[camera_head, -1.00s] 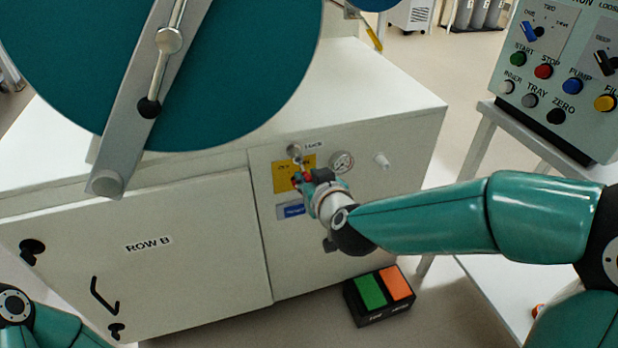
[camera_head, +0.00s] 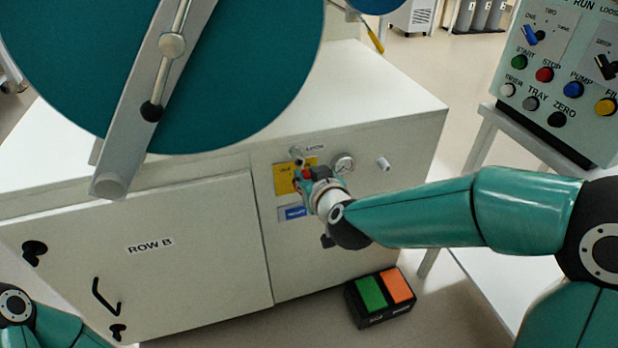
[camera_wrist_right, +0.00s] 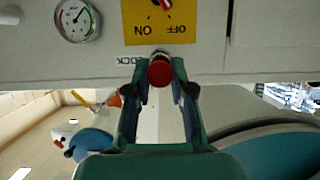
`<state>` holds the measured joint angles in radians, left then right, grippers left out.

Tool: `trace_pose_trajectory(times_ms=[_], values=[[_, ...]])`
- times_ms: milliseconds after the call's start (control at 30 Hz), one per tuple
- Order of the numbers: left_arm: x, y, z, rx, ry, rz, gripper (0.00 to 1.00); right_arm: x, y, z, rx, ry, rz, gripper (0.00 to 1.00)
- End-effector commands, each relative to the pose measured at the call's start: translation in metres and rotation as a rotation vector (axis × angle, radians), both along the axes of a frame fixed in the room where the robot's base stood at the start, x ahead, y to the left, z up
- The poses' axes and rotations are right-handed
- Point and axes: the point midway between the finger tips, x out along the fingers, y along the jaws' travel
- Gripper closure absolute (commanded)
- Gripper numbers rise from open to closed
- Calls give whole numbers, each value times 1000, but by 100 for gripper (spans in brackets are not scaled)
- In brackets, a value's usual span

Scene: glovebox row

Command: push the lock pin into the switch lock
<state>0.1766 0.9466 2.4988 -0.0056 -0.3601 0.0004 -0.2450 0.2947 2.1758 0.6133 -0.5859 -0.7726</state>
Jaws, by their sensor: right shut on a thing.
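The lock pin shows its round red head (camera_wrist_right: 160,73) in the right wrist view, between the fingertips of my right gripper (camera_wrist_right: 159,84). My right gripper (camera_head: 302,177) is shut on it, close to the cabinet's front panel. A grey metal part shows just behind the red head; I cannot tell how deep the pin sits. The switch lock (camera_head: 296,153) is a small silver fitting beside the LOCK label, above the yellow switch plate (camera_head: 283,181). The plate also shows in the wrist view (camera_wrist_right: 183,31), upside down with OFF and ON. My left gripper is out of view.
A pressure gauge (camera_head: 343,163) and a pale knob (camera_head: 384,163) sit right of the plate. A blue label (camera_head: 294,212) is below it. The large teal disc (camera_head: 240,80) is above left. A pedal box (camera_head: 379,298) stands on the floor, a control console (camera_head: 560,90) at right.

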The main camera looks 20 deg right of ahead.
Motion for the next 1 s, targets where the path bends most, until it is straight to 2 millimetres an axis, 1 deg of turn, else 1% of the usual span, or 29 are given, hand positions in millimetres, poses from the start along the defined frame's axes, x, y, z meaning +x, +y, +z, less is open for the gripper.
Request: trace_pose_trajectory(times_ms=[1000], values=[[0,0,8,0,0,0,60,26,1,0,0,0,0,100]])
